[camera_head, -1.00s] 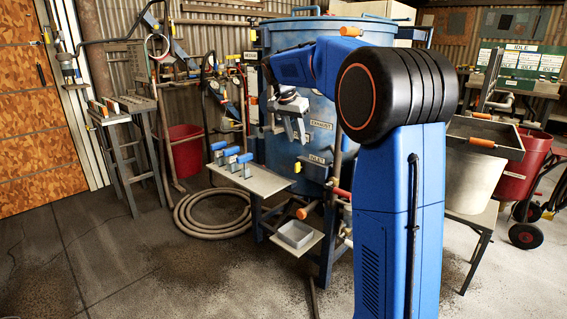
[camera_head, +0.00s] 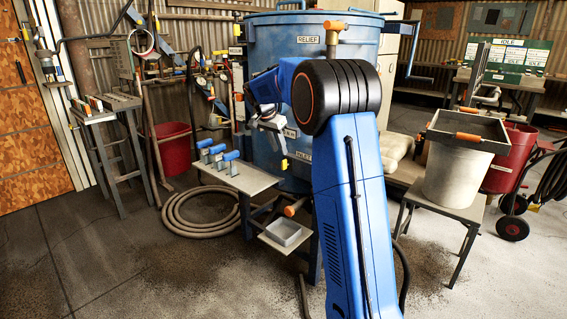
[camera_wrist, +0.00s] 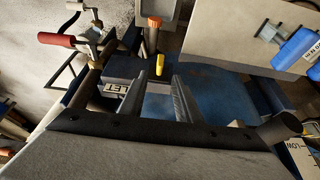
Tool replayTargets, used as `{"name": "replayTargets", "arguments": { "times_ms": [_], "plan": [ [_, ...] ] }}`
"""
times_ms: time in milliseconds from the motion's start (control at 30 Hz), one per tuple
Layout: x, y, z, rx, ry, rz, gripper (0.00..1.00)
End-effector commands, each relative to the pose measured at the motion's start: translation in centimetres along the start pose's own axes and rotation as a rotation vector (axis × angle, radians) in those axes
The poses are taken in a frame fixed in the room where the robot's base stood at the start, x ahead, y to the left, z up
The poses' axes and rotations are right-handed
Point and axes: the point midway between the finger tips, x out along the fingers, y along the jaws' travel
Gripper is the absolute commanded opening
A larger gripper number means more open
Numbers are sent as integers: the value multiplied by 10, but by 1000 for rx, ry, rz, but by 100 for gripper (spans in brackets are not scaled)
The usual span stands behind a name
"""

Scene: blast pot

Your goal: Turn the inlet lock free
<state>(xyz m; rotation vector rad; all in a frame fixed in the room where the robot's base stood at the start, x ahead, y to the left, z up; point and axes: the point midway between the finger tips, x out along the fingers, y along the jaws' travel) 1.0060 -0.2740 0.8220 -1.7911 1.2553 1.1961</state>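The blue pot (camera_head: 275,45) stands behind my arm. A small yellow tab, which looks like the inlet lock (camera_head: 284,165), sits low on its front, beside the partly hidden INLET label (camera_head: 303,156). In the wrist view the yellow lock (camera_wrist: 160,65) shows just beyond the fingertips, near the middle, with the label (camera_wrist: 130,97) to its left. My gripper (camera_head: 279,142) is in front of the pot, above the lock in the head view. In the wrist view my gripper (camera_wrist: 160,88) has its fingers apart with nothing between them. I see no contact with the lock.
A shelf with blue-handled clamps (camera_head: 217,158) stands left of the pot. An orange handle (camera_head: 295,207) and a grey tray (camera_head: 283,232) are below. A red-handled lever (camera_wrist: 57,40) shows in the wrist view. A pale bucket (camera_head: 455,175) stands right. Floor at left front is clear.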

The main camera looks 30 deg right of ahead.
Motion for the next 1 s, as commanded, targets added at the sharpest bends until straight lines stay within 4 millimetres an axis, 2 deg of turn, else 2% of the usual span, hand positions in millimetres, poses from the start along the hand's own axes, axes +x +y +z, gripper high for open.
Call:
{"name": "replayTargets", "arguments": {
  "times_ms": [200,433,633,933,1000],
  "plan": [
    [40,0,0,0,-1,2,30],
    [71,0,0,1,-2,2,30],
    [83,0,0,0,-1,0,30],
    [84,0,0,0,-1,0,30],
    [84,0,0,0,-1,0,14]
  ]
}}
